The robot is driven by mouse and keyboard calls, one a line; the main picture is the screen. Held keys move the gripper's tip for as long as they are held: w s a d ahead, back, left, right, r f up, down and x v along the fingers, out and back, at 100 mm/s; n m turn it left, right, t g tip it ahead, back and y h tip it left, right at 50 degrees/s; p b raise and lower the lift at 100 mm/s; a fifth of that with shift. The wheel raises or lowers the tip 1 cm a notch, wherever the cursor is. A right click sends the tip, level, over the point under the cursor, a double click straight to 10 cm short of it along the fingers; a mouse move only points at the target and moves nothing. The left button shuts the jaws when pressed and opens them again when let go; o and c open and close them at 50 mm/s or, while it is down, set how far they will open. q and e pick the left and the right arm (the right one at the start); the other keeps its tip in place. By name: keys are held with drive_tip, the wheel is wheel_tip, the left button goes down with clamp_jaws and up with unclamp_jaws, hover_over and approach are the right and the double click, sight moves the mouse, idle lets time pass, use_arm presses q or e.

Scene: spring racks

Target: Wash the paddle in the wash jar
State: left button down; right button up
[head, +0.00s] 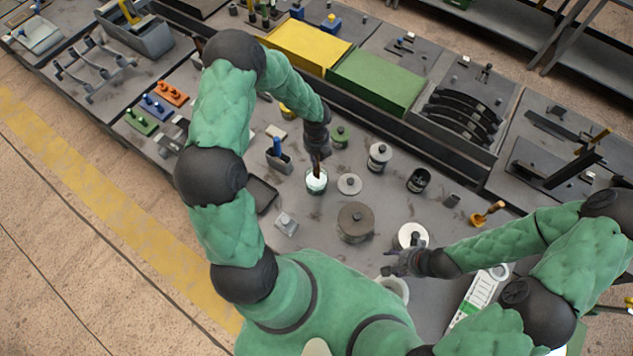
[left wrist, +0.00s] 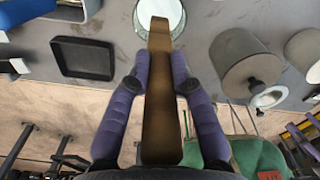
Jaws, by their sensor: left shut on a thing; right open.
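The paddle (left wrist: 160,95) is a long brown flat strip. My left gripper (left wrist: 160,85) is shut on it, one finger on each side. In the head view my left gripper (head: 317,148) points down with the paddle (head: 316,166) below it. The paddle's lower end is at the mouth of a glass jar (head: 316,186) with pale contents, seemingly the wash jar; how deep it reaches is unclear. In the left wrist view the jar's pale round top (left wrist: 163,12) lies behind the paddle's far end. My right gripper (head: 392,264) is open and empty near the front of the table.
A black tray (head: 262,194) lies left of the jar. A small lid (head: 349,184), a large grey-brown round container (head: 354,221) and a white-topped container (head: 411,236) stand to the right. A holder with a blue handle (head: 278,154) stands behind left. Several small jars crowd the table behind.

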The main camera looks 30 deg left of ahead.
idle(0.5)
use_arm(q)
wheel_tip(320, 180, up, 2)
drive_tip(key=shift+r+p, duration=0.2)
drive_tip(key=shift+p, duration=0.9)
drive_tip(key=shift+r+p, duration=0.4)
drive_tip(key=shift+r, duration=1.35)
drive_tip(key=shift+s, duration=0.1)
